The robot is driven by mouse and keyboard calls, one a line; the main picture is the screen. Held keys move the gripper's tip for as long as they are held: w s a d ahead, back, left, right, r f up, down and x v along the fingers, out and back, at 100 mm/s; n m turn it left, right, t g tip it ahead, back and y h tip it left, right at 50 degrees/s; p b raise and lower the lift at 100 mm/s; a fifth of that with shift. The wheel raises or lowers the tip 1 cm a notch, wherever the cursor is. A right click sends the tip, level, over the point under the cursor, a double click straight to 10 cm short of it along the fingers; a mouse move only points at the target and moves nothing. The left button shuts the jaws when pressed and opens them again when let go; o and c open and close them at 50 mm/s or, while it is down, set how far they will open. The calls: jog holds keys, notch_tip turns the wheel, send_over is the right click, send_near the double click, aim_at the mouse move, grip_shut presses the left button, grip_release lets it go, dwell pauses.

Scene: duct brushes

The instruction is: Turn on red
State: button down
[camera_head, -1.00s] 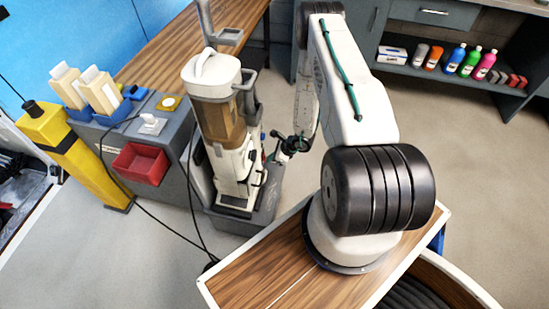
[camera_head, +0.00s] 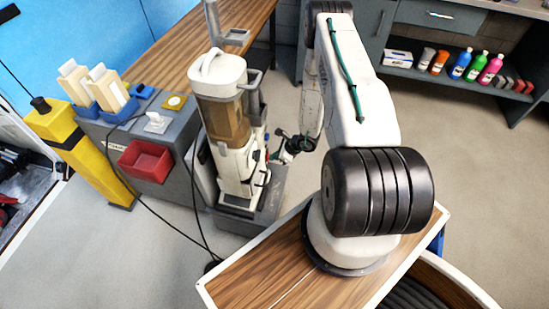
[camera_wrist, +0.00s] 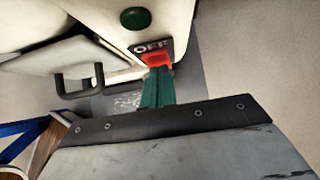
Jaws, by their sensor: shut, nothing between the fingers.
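The white and tan upright machine (camera_head: 228,130) stands left of my arm in the head view. In the wrist view, its white housing (camera_wrist: 95,25) carries a red switch (camera_wrist: 157,59) beside an "OFF" label (camera_wrist: 151,46) and a round dark green button (camera_wrist: 136,18). My gripper's green fingers (camera_wrist: 157,76) are together with nothing between them. Their tips are right at the red switch and overlap its lower edge in the picture; I cannot tell whether they touch. In the head view my gripper (camera_head: 272,152) is at the machine's right side, small and partly hidden.
A grey cabinet with a red bin (camera_head: 146,160) and a yellow post (camera_head: 72,145) stand at the left. A black cable (camera_head: 163,212) runs from there along the floor. A shelf with bottles (camera_head: 461,63) is at the back right. The floor right of my arm is clear.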

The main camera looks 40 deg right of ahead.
jog(key=shift+r, duration=0.1)
jog(key=s+d+f+v, duration=0.1)
jog(key=v, duration=1.2)
jog(key=shift+s+f, duration=0.25)
jog(key=shift+f, duration=0.05)
